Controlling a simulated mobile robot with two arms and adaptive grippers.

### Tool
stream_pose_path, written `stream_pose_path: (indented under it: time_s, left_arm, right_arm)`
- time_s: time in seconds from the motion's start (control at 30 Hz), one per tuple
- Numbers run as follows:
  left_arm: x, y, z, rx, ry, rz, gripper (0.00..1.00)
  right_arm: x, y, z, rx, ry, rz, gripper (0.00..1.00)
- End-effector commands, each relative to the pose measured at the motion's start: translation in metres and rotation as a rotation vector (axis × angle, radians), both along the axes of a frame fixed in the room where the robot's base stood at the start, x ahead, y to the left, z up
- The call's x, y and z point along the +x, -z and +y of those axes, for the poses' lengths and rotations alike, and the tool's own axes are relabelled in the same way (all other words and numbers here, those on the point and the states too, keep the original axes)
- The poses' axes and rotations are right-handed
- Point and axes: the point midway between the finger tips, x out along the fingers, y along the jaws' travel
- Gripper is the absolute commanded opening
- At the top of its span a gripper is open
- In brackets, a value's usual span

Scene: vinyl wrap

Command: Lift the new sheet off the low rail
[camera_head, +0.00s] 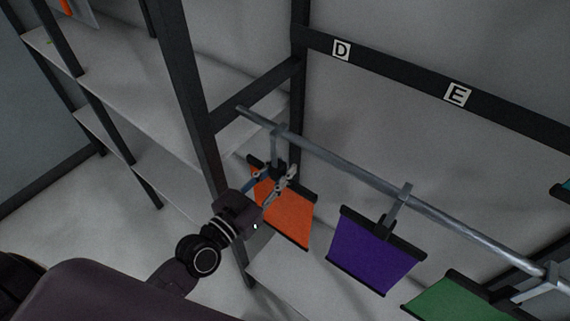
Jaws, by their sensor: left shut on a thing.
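An orange sheet (286,217) with dark bars along its top and bottom hangs below the low rail (345,165), near the rail's left end. A grey hanger links its top bar to the rail. My left gripper (273,177) is shut on the top of the orange sheet, just below the rail. Its fingers and wrist cover the sheet's upper left part. The exact contact is partly hidden. My right gripper is out of view.
A purple sheet (371,252) and a green sheet (447,303) hang farther right on the same rail. Dark frame posts and white shelves (150,85) stand at left. Labels D (341,50) and E (457,94) mark a dark bar above.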

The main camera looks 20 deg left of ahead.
Motion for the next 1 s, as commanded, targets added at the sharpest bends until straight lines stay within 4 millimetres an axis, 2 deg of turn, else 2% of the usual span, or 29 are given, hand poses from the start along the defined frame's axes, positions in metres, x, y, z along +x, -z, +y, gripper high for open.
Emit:
stream_pose_path:
  time_s: [1.0]
  left_arm:
    - [-0.077, 0.0, 0.028, 0.003, 0.001, 0.001, 0.0]
  right_arm:
    - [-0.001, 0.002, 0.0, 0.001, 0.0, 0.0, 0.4]
